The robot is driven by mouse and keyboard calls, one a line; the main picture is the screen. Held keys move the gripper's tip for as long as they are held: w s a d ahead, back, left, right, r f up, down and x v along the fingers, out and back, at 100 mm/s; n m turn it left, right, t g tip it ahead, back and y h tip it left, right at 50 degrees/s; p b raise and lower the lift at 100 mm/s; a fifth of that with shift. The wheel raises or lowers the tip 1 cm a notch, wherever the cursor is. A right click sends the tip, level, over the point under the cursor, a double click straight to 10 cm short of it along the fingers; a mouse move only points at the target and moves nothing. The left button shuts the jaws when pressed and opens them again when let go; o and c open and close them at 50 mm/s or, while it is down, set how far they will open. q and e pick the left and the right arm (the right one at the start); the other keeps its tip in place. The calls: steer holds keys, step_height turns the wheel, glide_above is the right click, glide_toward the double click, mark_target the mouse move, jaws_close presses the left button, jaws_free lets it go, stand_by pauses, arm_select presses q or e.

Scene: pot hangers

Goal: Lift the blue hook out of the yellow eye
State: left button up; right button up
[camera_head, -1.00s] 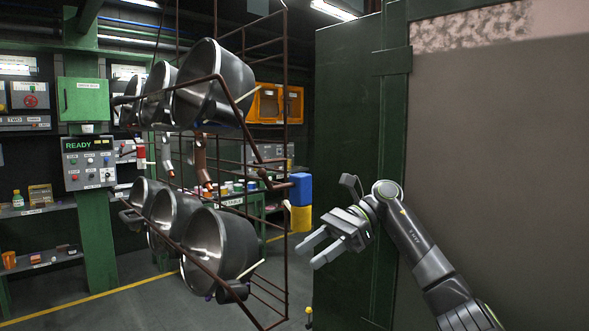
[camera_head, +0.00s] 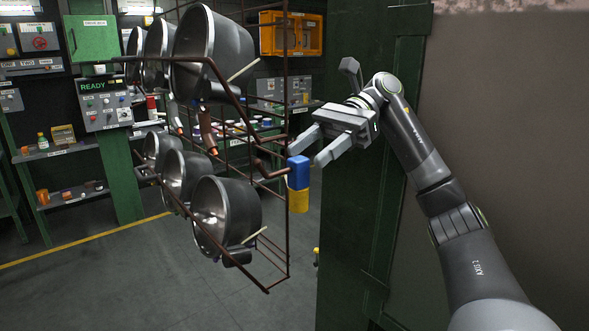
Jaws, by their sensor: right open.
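The blue hook (camera_head: 298,172) shows as a blue block at the right side of the brown pot rack, directly above the yellow eye (camera_head: 298,201). The two touch, one on top of the other; how they interlock cannot be made out. My right gripper (camera_head: 306,150) is open and empty, with its two fingers pointing left and down. My left gripper is out of view.
The brown wire rack (camera_head: 288,100) carries two rows of steel pots (camera_head: 226,215). A green panel (camera_head: 350,240) stands close on the right, behind my right arm. A green post with a control box (camera_head: 104,104) and shelves are farther left. Bare floor lies below the rack.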

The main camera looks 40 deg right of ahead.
mark_target(294, 167)
steer(key=shift+x, duration=0.8)
steer(key=p+x, duration=0.3)
steer(key=x, duration=0.1)
steer(key=shift+s+a, duration=0.15)
steer(key=shift+a, duration=0.1)
steer(key=shift+a+f, duration=0.2)
steer(key=shift+a, duration=0.1)
jaws_close()
